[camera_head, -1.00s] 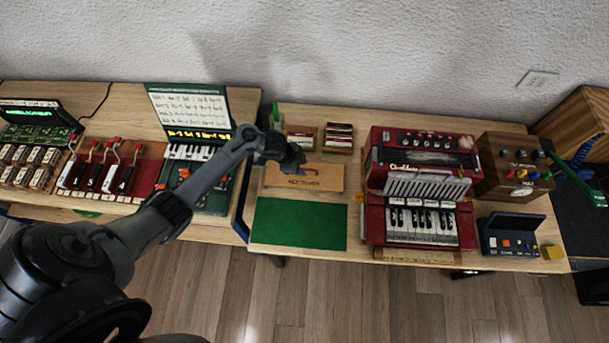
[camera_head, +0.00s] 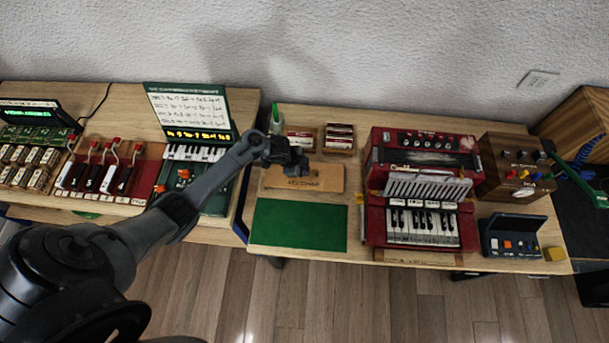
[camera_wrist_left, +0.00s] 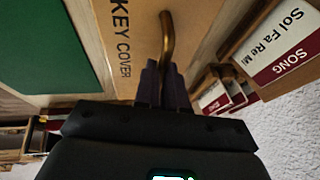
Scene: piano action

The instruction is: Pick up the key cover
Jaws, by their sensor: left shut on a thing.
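The key cover (camera_head: 328,180) is a light wooden board with its name printed on it. It lies on the right-hand table behind the green mat (camera_head: 298,224). My left gripper (camera_head: 297,170) is over its left part. In the left wrist view the key cover (camera_wrist_left: 122,80) has a curved brass handle (camera_wrist_left: 167,35), and my left gripper (camera_wrist_left: 164,80) is shut on one end of that handle. The fingers hide the handle's gripped end. I cannot see any gap under the board. My right gripper is in neither view.
A red accordion (camera_head: 424,230) stands right of the key cover. Small song boxes (camera_head: 338,138) stand just behind it. A wooden knob box (camera_head: 513,168) and a dark button box (camera_head: 510,240) are farther right. A gap separates the left table (camera_head: 235,215) from this one.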

